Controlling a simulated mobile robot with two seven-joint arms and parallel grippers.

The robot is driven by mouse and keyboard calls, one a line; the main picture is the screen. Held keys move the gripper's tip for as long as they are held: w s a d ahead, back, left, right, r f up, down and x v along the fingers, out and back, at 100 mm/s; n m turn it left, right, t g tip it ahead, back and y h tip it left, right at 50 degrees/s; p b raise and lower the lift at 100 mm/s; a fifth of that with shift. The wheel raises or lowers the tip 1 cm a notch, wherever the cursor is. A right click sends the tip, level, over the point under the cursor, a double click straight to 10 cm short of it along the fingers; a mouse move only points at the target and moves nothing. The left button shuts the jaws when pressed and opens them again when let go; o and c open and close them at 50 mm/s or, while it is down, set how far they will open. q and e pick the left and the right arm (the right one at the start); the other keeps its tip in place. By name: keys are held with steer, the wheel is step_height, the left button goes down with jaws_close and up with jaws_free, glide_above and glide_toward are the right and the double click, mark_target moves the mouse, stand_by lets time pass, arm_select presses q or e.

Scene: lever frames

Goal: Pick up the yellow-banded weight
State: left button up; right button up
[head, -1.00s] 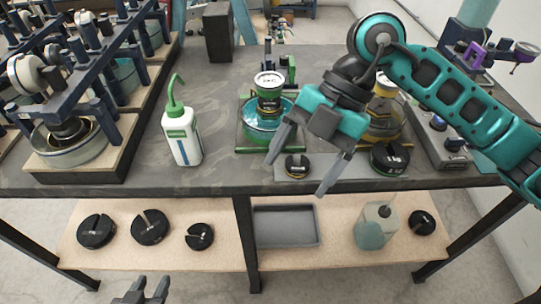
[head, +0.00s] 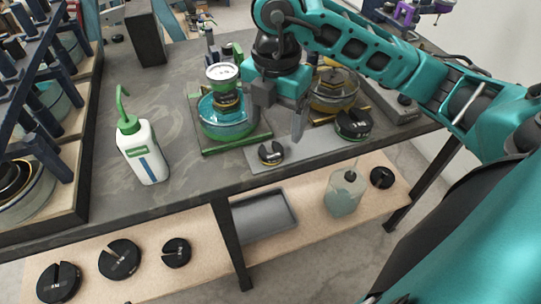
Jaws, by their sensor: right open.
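The yellow-banded weight (head: 271,153) is a small black slotted disc with a thin yellow band. It lies on a flat grey plate (head: 300,147) near the front edge of the bench. My right gripper (head: 279,122) is open and points down, its fingertips a little above and behind the weight in the picture. Nothing is between its fingers that I can see. The weight is uncovered and apart from the fingers. My left gripper is not in view.
A larger black weight with a green band (head: 352,124) sits to the right on the plate. A teal dish with a green-banded stack (head: 228,118) stands behind left. A wash bottle (head: 142,152) stands further left. The lower shelf holds several black weights, a grey tray (head: 262,215) and a jug (head: 343,193).

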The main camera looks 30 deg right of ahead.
mark_target(272, 143)
steer(key=shift+w+a+f, duration=0.1)
steer(key=shift+w+f, duration=0.1)
steer(key=shift+f, duration=1.55)
steer(key=shift+w+f, duration=0.15)
steer(key=shift+f, duration=1.55)
steer(key=shift+c, duration=0.4)
steer(key=c, duration=1.2)
steer(key=shift+c, duration=0.2)
steer(key=shift+r, duration=0.15)
